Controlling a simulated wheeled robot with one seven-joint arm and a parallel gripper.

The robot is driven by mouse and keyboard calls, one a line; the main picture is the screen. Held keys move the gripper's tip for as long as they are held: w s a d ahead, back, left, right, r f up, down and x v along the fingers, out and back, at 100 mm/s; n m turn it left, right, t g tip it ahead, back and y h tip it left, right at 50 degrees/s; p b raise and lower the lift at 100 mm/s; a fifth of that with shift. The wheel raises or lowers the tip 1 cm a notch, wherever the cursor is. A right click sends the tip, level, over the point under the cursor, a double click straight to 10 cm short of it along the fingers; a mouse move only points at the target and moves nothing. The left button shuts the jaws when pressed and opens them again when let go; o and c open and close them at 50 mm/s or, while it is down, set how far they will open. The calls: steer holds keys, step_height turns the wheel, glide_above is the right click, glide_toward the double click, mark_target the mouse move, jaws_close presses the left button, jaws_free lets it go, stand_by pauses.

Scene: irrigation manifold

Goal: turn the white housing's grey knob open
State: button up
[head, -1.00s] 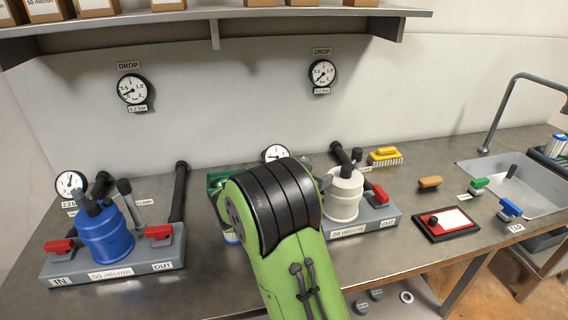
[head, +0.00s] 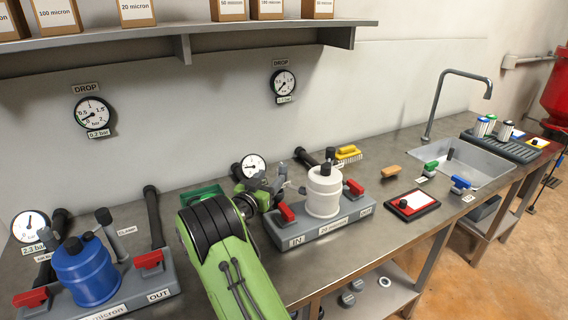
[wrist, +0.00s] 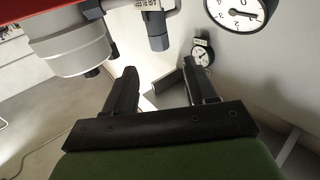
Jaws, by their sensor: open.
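The white housing (head: 323,192) stands on a grey base marked 20 micron, between two red handles. In the wrist view the white housing (wrist: 68,42) is at upper left, upside down. A grey knob on a stem (wrist: 158,42) hangs beside it there, ahead of my fingers and apart from them. My gripper (wrist: 160,88) is open and empty. In the head view it is left of the white housing, partly hidden by my green arm.
A round gauge (head: 252,166) stands behind my gripper; a gauge (wrist: 235,12) is close at right in the wrist view. The blue housing (head: 86,270) is at left.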

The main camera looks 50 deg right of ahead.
mark_target(285, 163)
steer(key=x, duration=1.1)
steer(key=shift+c, duration=0.5)
steer(key=c, duration=0.9)
steer(key=shift+o, duration=0.2)
steer(key=shift+f+m+g+b, duration=0.15)
steer(key=shift+m+g+b, duration=0.4)
steer(key=shift+g, duration=0.25)
steer(key=m+g, duration=0.1)
steer(key=g, duration=0.1)
steer(key=shift+s+m+g+h+p, duration=0.15)
steer(key=shift+m+g+h+p, duration=0.15)
steer(key=shift+m+g+h, duration=0.1)
